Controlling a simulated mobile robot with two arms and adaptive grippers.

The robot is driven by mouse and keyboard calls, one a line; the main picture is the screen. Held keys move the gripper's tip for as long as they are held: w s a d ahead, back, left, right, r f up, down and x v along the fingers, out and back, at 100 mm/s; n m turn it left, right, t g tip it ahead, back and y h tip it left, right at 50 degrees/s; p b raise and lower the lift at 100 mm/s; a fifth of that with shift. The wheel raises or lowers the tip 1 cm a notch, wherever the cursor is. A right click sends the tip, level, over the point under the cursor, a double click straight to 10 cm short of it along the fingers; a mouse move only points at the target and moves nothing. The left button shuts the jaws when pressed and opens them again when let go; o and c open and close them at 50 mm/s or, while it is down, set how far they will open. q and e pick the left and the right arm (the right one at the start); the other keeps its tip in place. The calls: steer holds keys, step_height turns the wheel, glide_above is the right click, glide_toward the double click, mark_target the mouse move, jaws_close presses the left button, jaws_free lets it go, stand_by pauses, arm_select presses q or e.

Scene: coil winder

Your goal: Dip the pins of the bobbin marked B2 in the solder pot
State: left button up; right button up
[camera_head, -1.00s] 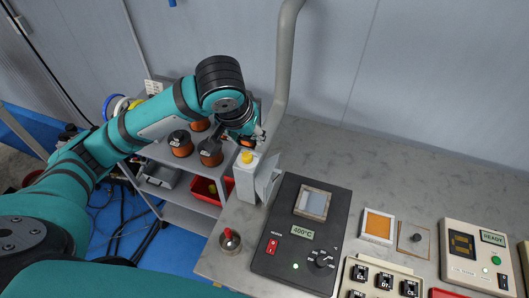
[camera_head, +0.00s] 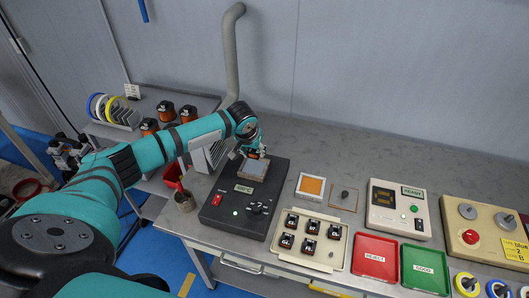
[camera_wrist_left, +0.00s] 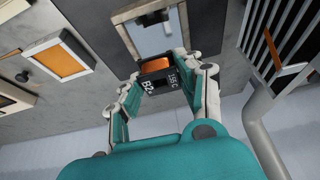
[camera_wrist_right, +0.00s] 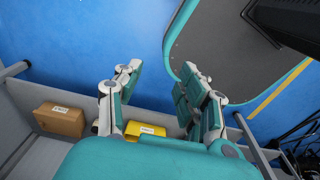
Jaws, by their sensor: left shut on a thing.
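My left gripper (camera_wrist_left: 165,90) is shut on a bobbin marked B2 (camera_wrist_left: 157,82), which has a black body and orange winding. In the left wrist view the bobbin is in front of the pale, square solder surface (camera_wrist_left: 155,38). In the head view the left gripper (camera_head: 250,152) is over the far part of the solder pot (camera_head: 222,222), a black unit with a 400°C display. The bobbin's pins are hidden, so I cannot tell whether they touch the solder. My right gripper (camera_wrist_right: 160,105) is open and empty in the right wrist view, above the floor area.
A grey fume pipe (camera_head: 230,60) and a white vented box (camera_head: 207,157) stand close to the left arm. A cream tray of several bobbins (camera_head: 275,243), a red tray (camera_head: 377,250) and a green tray (camera_head: 427,265) lie to the right.

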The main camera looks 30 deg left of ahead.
mark_target(255, 165)
arm_select(q)
steer(key=shift+w+a+f+b, duration=0.1)
steer(key=shift+a+f+b, duration=0.1)
steer(key=shift+f+b, duration=0.35)
steer(key=shift+w+a+f+b, duration=0.1)
steer(key=shift+a+f+b, duration=0.1)
steer(key=shift+f+b, duration=0.3)
steer(key=f+b, duration=0.2)
steer(key=shift+s+d+f+b, duration=0.1)
steer(key=shift+d+f+b, duration=0.1)
steer(key=shift+b, duration=0.1)
steer(key=shift+f, duration=0.1)
arm_select(e)
steer(key=f, duration=0.5)
steer(key=shift+w+a, duration=0.15)
steer(key=shift+a, duration=0.1)
steer(key=shift+w, duration=0.15)
arm_select(q)
steer(key=shift+f, duration=0.1)
arm_select(e)
steer(key=shift+w+a, duration=0.1)
steer(key=shift+a, duration=0.05)
arm_select(q)
steer(key=shift+f, duration=0.4)
arm_select(e)
steer(key=shift+a, duration=0.35)
arm_select(q)
steer(key=shift+f, duration=0.25)
arm_select(e)
steer(key=shift+f, duration=0.1)
